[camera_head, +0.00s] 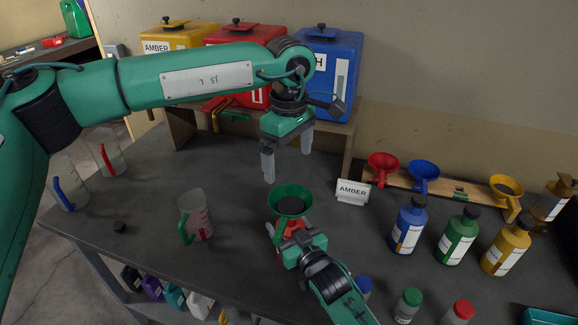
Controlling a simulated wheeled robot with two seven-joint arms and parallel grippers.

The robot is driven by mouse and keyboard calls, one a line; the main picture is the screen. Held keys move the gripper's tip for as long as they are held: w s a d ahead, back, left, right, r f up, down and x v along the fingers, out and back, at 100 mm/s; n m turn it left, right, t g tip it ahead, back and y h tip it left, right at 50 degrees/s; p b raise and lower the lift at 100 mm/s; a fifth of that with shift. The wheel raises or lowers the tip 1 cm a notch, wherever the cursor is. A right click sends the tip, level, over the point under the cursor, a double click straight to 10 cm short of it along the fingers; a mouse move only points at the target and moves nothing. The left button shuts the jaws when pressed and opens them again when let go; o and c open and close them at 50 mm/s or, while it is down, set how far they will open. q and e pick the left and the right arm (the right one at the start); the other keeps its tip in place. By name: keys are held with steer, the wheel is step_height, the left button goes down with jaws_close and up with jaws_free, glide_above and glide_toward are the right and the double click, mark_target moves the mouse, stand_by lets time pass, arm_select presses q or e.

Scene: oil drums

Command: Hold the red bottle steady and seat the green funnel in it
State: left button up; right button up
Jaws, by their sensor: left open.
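The green funnel (289,201) sits mouth up on top of the red bottle (290,229), roughly upright. The funnel's wide cone hides the bottle's neck, so I cannot tell how deep its spout sits. My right gripper (284,236) comes from the front, low by the table, with its fingers around the red bottle; much of the bottle is hidden by the funnel and gripper. My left gripper (287,166) points down above and slightly behind the funnel. It is open and empty, its fingers apart from the funnel.
A measuring jug (196,214) stands left of the bottle. An AMBER sign (352,192) stands right, before a rack with red (382,167), blue (423,176) and yellow (506,187) funnels. Blue (409,226), green (458,236) and yellow (507,247) bottles stand right. Drums (329,75) stand behind.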

stand_by(0.3)
steer(key=o, duration=1.2)
steer(key=shift+c, duration=0.2)
